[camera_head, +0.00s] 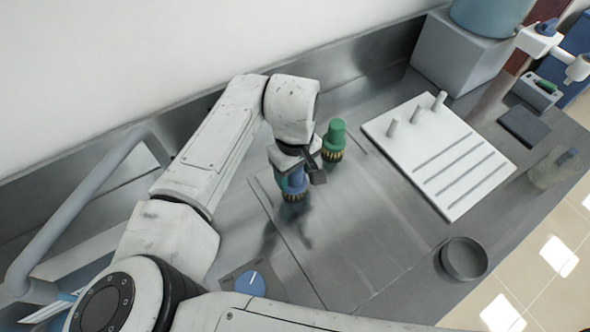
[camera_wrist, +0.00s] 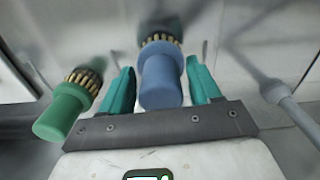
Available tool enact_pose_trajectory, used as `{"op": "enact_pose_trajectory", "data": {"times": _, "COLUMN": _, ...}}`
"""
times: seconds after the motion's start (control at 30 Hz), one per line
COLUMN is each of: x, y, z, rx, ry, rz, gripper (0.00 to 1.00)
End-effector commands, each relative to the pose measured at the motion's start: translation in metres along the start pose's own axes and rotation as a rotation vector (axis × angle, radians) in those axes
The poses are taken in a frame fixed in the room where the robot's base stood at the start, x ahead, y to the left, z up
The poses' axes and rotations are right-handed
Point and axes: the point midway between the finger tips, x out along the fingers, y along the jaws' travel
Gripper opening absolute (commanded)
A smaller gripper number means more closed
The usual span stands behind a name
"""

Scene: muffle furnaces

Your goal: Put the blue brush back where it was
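The blue brush (camera_head: 297,182) stands bristles down on the metal worktop, below my gripper (camera_head: 292,168). In the wrist view, the blue brush (camera_wrist: 161,82) lies between the two teal fingers of my gripper (camera_wrist: 160,70). A narrow gap shows on each side of its handle, so the fingers appear open around it. The bristles are at the far end, beyond the fingertips. In the head view, my gripper partly hides the handle.
A green brush (camera_head: 335,136) stands close by, behind and right of the blue one. A white slotted board (camera_head: 470,140) with pegs lies to the right. A round dark dish (camera_head: 464,258) is near the front edge. The worktop (camera_head: 385,235) between is clear.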

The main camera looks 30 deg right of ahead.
Motion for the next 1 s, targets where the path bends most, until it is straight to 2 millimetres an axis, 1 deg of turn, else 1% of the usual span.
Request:
{"op": "enact_pose_trajectory", "data": {"times": 0.03, "x": 0.0, "y": 0.0, "z": 0.0, "rx": 0.0, "ry": 0.0, "rz": 0.0, "gripper": 0.67}}
{"op": "enact_pose_trajectory", "data": {"times": 0.07, "x": 0.0, "y": 0.0, "z": 0.0, "rx": 0.0, "ry": 0.0, "rz": 0.0, "gripper": 0.7}}
{"op": "enact_pose_trajectory", "data": {"times": 0.3, "x": -0.001, "y": 0.0, "z": 0.0, "rx": 0.0, "ry": 0.0, "rz": 0.0, "gripper": 0.7}}
{"op": "enact_pose_trajectory", "data": {"times": 0.37, "x": -0.003, "y": 0.0, "z": 0.0, "rx": 0.0, "ry": 0.001, "rz": -0.001, "gripper": 0.7}}
{"op": "enact_pose_trajectory", "data": {"times": 0.47, "x": -0.011, "y": 0.0, "z": -0.001, "rx": -0.001, "ry": 0.002, "rz": 0.002, "gripper": 0.7}}
{"op": "enact_pose_trajectory", "data": {"times": 0.57, "x": -0.028, "y": 0.0, "z": 0.0, "rx": 0.0, "ry": 0.002, "rz": 0.002, "gripper": 0.7}}
{"op": "enact_pose_trajectory", "data": {"times": 0.8, "x": -0.078, "y": 0.0, "z": -0.001, "rx": 0.002, "ry": 0.004, "rz": 0.001, "gripper": 0.7}}
{"op": "enact_pose_trajectory", "data": {"times": 1.0, "x": -0.109, "y": 0.0, "z": -0.001, "rx": 0.001, "ry": 0.002, "rz": 0.001, "gripper": 0.7}}
